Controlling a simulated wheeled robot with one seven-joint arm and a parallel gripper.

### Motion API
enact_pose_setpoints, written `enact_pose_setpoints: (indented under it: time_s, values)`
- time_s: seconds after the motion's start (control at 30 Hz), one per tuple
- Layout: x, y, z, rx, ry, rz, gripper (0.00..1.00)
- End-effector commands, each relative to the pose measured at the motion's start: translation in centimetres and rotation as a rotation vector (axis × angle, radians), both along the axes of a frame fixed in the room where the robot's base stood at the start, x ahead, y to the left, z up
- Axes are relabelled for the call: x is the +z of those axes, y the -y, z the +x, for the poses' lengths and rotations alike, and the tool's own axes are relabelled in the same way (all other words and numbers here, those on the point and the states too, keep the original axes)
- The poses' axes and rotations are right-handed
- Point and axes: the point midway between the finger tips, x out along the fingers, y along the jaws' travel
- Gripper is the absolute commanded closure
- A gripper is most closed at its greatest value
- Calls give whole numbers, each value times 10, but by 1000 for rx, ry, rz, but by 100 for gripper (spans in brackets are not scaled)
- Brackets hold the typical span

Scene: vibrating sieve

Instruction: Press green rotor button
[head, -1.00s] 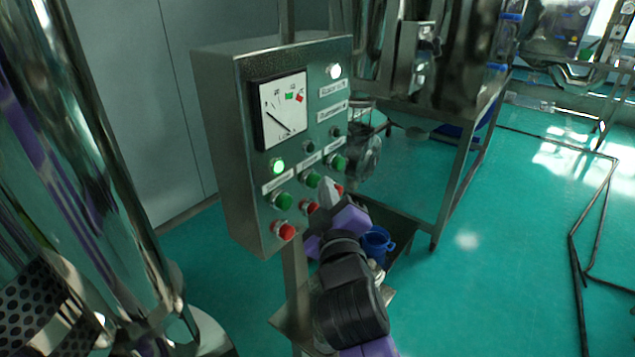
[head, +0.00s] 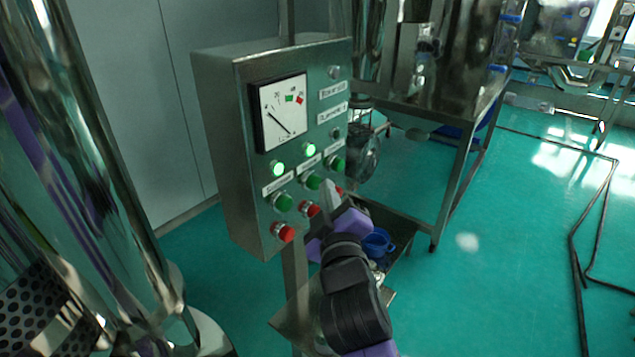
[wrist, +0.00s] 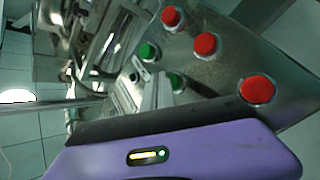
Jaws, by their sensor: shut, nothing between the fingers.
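A metal control box (head: 225,130) shows three green buttons in the head view: left (head: 282,201), middle (head: 313,181) and right (head: 336,163). Labels sit above them, too blurred to tell which names the rotor. The green lamps above the left (head: 278,168) and middle (head: 309,149) buttons are lit. The lamp above the right button (head: 335,133) is dark. My gripper (head: 329,189) is shut and empty, its tip in front of the panel just right of the middle green button. In the wrist view green buttons (wrist: 148,52) show beside the fingers; contact is not clear.
Red buttons sit below the green ones: left (head: 285,232), middle (head: 308,209), right mostly hidden by my gripper. A gauge (head: 281,112) is on the panel.

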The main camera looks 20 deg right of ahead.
Motion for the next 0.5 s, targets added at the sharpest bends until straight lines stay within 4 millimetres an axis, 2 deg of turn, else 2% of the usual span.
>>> enact_pose_setpoints:
  time_s: [0.2, 0.5]
  values:
    - [0, 6, -8, -2, -1, -1, 100]
    - [0, 7, -9, -2, -1, 0, 100]
